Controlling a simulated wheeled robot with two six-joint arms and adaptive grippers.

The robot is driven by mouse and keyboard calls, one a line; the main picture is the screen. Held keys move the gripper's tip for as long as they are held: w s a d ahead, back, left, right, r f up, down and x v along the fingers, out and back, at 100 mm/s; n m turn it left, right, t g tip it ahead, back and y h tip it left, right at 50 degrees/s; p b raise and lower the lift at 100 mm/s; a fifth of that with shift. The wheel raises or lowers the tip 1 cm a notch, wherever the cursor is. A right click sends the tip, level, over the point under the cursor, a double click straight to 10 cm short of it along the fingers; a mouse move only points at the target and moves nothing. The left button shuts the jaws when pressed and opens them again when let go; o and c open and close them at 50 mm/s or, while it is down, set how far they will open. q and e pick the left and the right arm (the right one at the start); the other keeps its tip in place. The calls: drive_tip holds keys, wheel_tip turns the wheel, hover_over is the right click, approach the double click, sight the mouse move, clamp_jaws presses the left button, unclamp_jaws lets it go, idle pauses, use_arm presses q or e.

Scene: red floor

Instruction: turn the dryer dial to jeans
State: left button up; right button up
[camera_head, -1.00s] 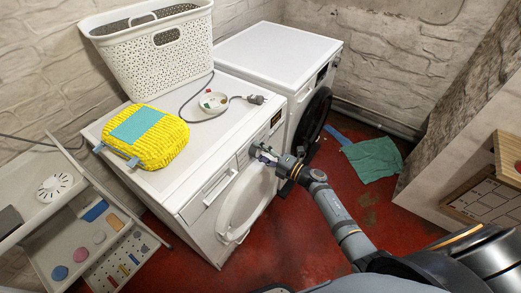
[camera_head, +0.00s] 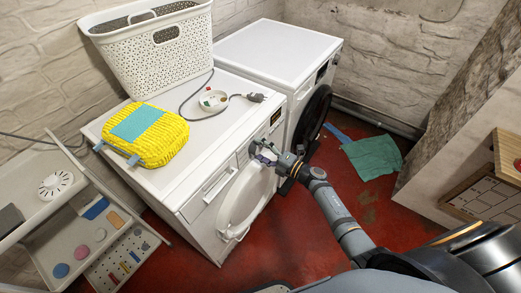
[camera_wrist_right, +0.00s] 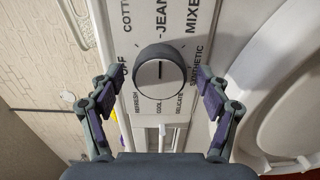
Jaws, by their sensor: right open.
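The dryer is the near white machine (camera_head: 185,205) with a round door on its front. In the right wrist view its round grey dial (camera_wrist_right: 160,72) shows a short dark mark near its middle, running up and down in the picture. The label JEANS (camera_wrist_right: 162,22) is above the dial, with COTTON to the left and MIXED to the right. My right gripper (camera_wrist_right: 159,80) is open, with one finger on each side of the dial and visible gaps. In the head view the right gripper (camera_head: 264,153) is at the front panel and hides the dial. My left gripper is out of view.
A second white machine (camera_head: 275,52) with a dark round door stands behind. On the dryer are a yellow bundle (camera_head: 160,147), a white dish (camera_head: 212,100) and a cable with a plug. A white basket (camera_head: 155,65) stands behind them. A green cloth (camera_head: 373,157) lies on the red floor.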

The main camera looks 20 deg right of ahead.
drive_tip(key=shift+s+d+f, duration=0.1)
drive_tip(key=shift+s+d, duration=0.15)
drive_tip(key=shift+s, duration=0.05)
drive_tip(key=v, duration=1.1)
drive_tip(key=shift+d, duration=0.1)
